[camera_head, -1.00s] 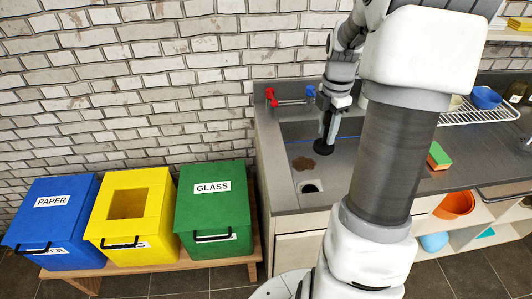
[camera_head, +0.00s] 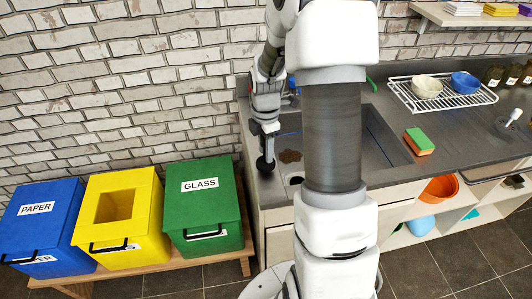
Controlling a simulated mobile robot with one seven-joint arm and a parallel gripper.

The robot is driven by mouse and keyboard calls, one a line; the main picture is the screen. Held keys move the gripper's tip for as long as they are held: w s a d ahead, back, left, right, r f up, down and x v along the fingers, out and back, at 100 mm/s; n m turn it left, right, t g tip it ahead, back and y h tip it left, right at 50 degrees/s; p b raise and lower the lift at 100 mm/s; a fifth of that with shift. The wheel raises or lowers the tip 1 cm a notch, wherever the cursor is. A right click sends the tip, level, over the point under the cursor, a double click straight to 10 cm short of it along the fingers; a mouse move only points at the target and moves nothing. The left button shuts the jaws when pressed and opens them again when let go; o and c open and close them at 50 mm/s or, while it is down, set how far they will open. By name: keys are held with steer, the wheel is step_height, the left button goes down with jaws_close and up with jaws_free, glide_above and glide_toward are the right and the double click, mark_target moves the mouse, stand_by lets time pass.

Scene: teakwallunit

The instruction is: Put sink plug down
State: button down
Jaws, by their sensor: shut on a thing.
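My gripper (camera_head: 268,138) points down and is shut on the black round sink plug (camera_head: 265,164). The plug shows below the fingers, over the strip of grey counter at the left edge of the sink. I cannot tell whether it touches the counter or hangs just above it. The grey sink (camera_head: 378,140) lies right of the plug, partly hidden behind my arm.
Green glass bin (camera_head: 201,207), yellow bin (camera_head: 122,222) and blue paper bin (camera_head: 40,235) stand left of the counter. A green-orange sponge (camera_head: 419,142) lies right of the sink. A wire rack (camera_head: 450,97) holds two bowls. The counter between them is mostly clear.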

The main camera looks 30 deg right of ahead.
steer(key=shift+f, duration=0.8)
steer(key=shift+f, duration=0.15)
steer(key=c, duration=0.5)
jaws_free()
